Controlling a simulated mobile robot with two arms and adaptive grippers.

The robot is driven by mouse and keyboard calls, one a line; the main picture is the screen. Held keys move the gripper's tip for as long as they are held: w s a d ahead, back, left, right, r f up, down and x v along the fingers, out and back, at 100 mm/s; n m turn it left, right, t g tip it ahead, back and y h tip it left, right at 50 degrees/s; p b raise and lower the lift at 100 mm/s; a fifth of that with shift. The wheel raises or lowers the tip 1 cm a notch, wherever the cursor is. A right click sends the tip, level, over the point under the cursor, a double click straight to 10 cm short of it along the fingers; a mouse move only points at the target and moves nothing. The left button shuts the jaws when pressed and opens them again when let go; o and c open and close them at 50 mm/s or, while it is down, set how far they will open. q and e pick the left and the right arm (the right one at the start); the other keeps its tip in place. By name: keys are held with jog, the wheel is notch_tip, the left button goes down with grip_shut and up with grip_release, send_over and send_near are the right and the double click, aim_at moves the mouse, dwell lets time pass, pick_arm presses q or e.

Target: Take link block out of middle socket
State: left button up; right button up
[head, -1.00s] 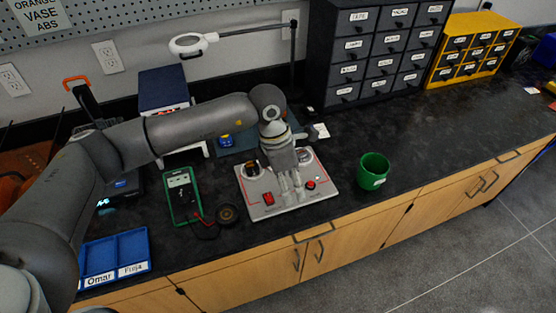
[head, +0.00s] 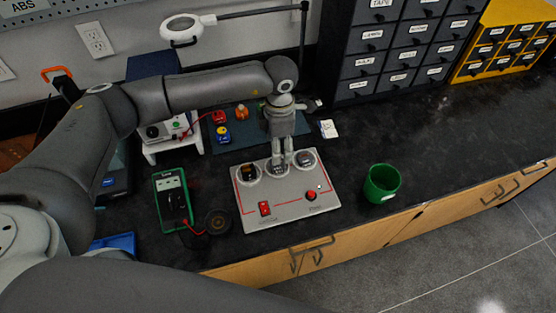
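The light grey socket board (head: 283,205) lies on the dark counter in the head view. It has three round sockets in a row along its back, a red switch at front left and a red button at front right. The left socket (head: 248,173) holds a dark block. My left gripper (head: 282,165) points down at the middle socket (head: 277,168), with its fingertips close together there. Something dark shows at the fingertips, but the fingers hide most of the link block. I cannot tell whether they grip it. My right gripper is out of view.
A green cup (head: 382,184) stands right of the board. A green multimeter (head: 173,199) and a round dark object (head: 217,222) lie to its left. Small coloured parts (head: 221,131) sit on a mat behind. Black drawers (head: 385,50) stand at the back. Counter is clear beyond the cup.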

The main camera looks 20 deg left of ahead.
pick_arm(q)
jog(key=shift+s+f, duration=0.15)
jog(key=shift+f, duration=0.45)
jog(key=f, duration=0.1)
jog(key=f+p, duration=0.1)
jog(key=f, duration=0.1)
jog(key=f+p, duration=0.1)
jog(key=shift+d+f, duration=0.2)
jog(key=shift+d, duration=0.1)
jog(key=shift+f, duration=0.45)
jog(key=shift+c, duration=1.1)
jog(key=c, duration=0.7)
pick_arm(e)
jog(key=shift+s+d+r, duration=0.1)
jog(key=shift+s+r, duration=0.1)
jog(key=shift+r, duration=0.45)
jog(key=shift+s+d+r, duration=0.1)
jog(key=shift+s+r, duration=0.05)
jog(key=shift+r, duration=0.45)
